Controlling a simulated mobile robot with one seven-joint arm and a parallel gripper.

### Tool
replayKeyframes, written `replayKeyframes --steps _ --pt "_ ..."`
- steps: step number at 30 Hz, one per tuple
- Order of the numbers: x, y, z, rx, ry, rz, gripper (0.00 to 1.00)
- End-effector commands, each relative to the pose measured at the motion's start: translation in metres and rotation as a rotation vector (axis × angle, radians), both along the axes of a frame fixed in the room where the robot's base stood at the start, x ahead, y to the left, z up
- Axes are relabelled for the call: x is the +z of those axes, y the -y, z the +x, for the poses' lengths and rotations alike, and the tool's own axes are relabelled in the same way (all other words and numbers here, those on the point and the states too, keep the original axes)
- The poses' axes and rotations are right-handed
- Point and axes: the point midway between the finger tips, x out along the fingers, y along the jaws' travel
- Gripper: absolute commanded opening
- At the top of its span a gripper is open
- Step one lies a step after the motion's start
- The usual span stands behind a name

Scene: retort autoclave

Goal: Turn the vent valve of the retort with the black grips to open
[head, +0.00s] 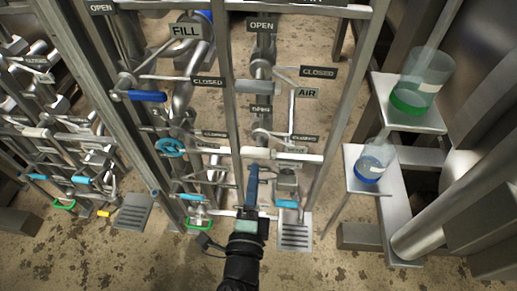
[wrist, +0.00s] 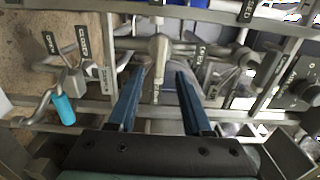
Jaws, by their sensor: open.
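My gripper (head: 252,180) reaches into the pipe rack in the lower middle of the head view, its blue fingers pointing away from me. In the wrist view its two fingers (wrist: 161,75) are apart. A grey metal valve part with an upright bar (wrist: 158,68) shows between and beyond the fingertips; I cannot tell whether they touch it. A turquoise-gripped lever (wrist: 64,109) hangs left of the fingers, near OPEN and CLOSED plates (wrist: 83,42).
Metal frame posts and pipes crowd both sides of my gripper. A FILL plate (head: 186,30) and an AIR plate (head: 307,92) mark other valves. Clear containers (head: 416,82) stand on shelves at right.

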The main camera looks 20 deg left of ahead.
Motion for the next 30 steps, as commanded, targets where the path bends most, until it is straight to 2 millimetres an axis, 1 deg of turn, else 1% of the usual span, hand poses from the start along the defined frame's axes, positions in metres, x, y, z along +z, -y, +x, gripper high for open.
replayKeyframes --steps 1,6,12,18,26,29,30 --pt "0.002 -0.002 0.011 -0.002 0.003 0.001 0.5" --pt "0.002 -0.011 0.039 0.0 0.002 0.002 0.5" --pt "0.0 -0.018 0.063 0.0 0.001 -0.001 0.5" --pt "0.001 -0.021 0.073 0.0 0.001 -0.001 0.5" --pt "0.0 -0.021 0.074 0.0 0.0 -0.001 0.5" --pt "0.0 -0.021 0.073 0.0 0.0 -0.001 0.34" --pt "0.0 -0.021 0.073 0.0 0.0 -0.001 0.27"
